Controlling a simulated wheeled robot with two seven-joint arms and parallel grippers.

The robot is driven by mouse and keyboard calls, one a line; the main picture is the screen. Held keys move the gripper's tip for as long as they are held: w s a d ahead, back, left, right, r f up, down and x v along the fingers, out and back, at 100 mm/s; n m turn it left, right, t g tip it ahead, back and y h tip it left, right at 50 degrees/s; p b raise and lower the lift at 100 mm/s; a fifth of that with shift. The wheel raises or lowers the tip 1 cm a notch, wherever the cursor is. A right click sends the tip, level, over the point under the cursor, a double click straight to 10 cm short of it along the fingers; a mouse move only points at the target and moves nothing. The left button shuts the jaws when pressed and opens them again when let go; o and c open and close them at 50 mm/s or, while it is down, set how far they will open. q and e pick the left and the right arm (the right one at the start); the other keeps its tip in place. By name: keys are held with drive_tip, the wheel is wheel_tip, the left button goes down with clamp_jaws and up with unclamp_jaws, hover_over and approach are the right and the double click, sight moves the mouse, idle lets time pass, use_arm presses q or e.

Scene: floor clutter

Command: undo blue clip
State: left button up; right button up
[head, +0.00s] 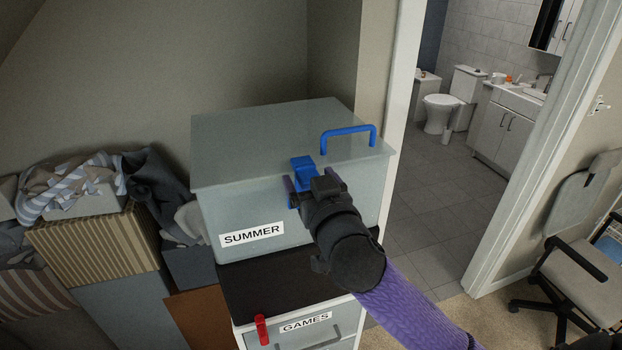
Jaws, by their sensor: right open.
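The blue clip (303,166) sits at the front edge of the lid of a translucent box labelled SUMMER (217,222). My right gripper (309,189) is open at the clip, with its dark purple fingers on either side of the clip's lower part. The gripper and wrist hide part of the clip, so I cannot tell whether the fingers touch it. The grey-green lid (255,132) lies flat on the box and carries a blue handle (348,133) to the right of the clip. My left gripper is not in view.
The box stands on a dark-topped unit with a drawer labelled GAMES (306,324) and a red clip (262,329). Striped boxes (100,246) with heaped cloth stand at the left. A doorway to a bathroom (433,180) and a chair (572,270) are at the right.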

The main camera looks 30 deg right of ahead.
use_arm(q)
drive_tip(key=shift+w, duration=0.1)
use_arm(e)
drive_tip(key=shift+w, duration=0.1)
clamp_jaws()
idle(0.3)
